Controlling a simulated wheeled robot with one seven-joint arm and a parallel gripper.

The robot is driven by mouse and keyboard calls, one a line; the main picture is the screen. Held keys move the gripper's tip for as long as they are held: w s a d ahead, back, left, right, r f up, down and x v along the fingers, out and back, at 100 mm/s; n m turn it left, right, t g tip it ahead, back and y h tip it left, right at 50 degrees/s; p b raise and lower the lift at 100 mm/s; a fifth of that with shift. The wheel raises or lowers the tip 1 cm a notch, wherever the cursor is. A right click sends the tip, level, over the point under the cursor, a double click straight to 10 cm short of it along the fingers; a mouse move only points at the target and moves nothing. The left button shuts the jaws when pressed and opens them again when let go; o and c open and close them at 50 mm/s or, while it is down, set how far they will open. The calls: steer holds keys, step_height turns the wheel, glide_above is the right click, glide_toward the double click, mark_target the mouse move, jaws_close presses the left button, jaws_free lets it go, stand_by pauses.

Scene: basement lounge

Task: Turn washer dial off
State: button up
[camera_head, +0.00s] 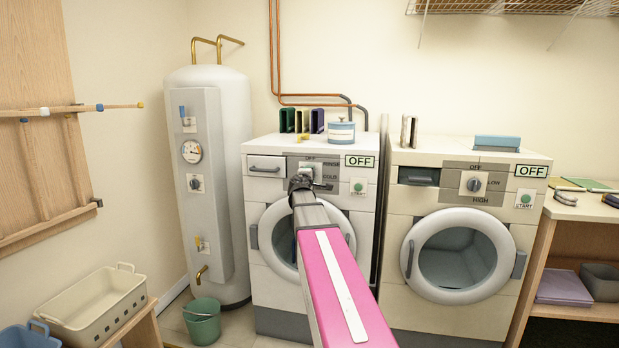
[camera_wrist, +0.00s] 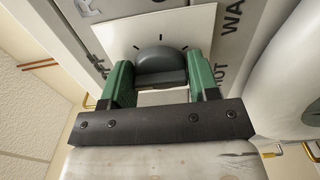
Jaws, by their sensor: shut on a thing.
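The washer (camera_head: 259,215) is the white left machine, with an "OFF" label (camera_head: 360,161) on its front panel and words such as OFF, RINSE and COLD around its dial. In the wrist view the dial (camera_wrist: 160,58) is a dark grey knob on a white square plate with tick marks. My gripper (camera_wrist: 160,80) has its green fingers on both sides of the knob, shut on it. In the head view my gripper (camera_head: 303,182) is at the washer's panel and hides much of the dial. I cannot tell its exact setting.
A dryer-like machine (camera_head: 400,215) with its own dial (camera_head: 474,184) stands right of the washer. A water heater (camera_head: 241,130) stands to the left, with a green bucket (camera_head: 202,328) before it. Boxes and a blue-white tin (camera_head: 341,132) stand on the washer.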

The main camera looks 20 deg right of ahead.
steer(key=o, duration=0.9)
steer(key=shift+s+a, duration=0.1)
steer(key=shift+s, duration=0.05)
steer(key=v, duration=1)
steer(key=shift+s+a, duration=0.2)
steer(key=shift+s, duration=0.05)
